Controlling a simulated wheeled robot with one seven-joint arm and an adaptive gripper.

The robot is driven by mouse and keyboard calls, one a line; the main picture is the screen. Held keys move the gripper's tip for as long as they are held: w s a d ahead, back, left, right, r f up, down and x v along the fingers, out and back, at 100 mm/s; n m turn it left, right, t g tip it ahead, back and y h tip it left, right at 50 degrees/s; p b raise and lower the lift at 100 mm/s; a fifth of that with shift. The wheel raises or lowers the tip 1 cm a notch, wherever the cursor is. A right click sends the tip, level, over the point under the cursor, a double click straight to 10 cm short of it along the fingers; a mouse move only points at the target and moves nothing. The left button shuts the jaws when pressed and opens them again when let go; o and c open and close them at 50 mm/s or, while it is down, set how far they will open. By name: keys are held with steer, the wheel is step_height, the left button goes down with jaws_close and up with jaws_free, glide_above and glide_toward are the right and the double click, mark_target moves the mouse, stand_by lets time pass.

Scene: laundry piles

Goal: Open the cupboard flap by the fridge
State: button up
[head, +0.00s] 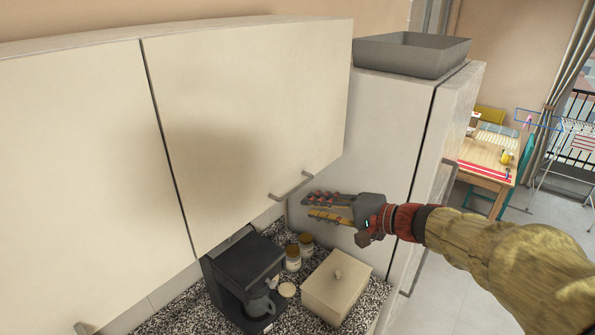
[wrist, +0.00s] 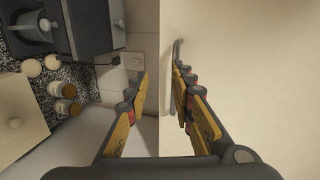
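The cream cupboard flap by the fridge (head: 250,95) is shut, flush with the flap to its left. Its grey bar handle (head: 290,187) is at its lower right edge. My gripper (head: 308,206) is open and empty just right of and below the handle. In the wrist view my gripper's fingers (wrist: 160,82) stand apart, and the handle (wrist: 178,50) shows just beyond the right fingertip. The flap (wrist: 250,70) fills the right half there. I cannot tell whether that finger touches the handle. The tall pale fridge (head: 385,130) stands right of the cupboard.
On the speckled counter (head: 180,318) below stand a dark coffee machine (head: 242,275), jars (head: 293,260) and a cream lidded box (head: 335,288). A grey tray (head: 412,55) lies on the fridge. Another cupboard flap (head: 80,160) is at left. Open floor (head: 450,285) lies to the right.

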mark_target(298, 186)
steer(key=shift+m+t, duration=0.5)
steer(key=shift+t, duration=0.2)
steer(key=w+a, duration=0.1)
steer(key=w, duration=0.1)
steer(key=w+a+p, duration=0.1)
steer(key=w+a, duration=0.1)
steer(key=w, duration=0.1)
steer(key=w+a+p, duration=0.1)
steer(key=w+a, duration=0.1)
steer(key=shift+w+r, duration=0.1)
steer(key=shift+w, duration=0.25)
steer(key=shift+d, duration=0.1)
steer(key=shift+c, duration=0.4)
jaws_close()
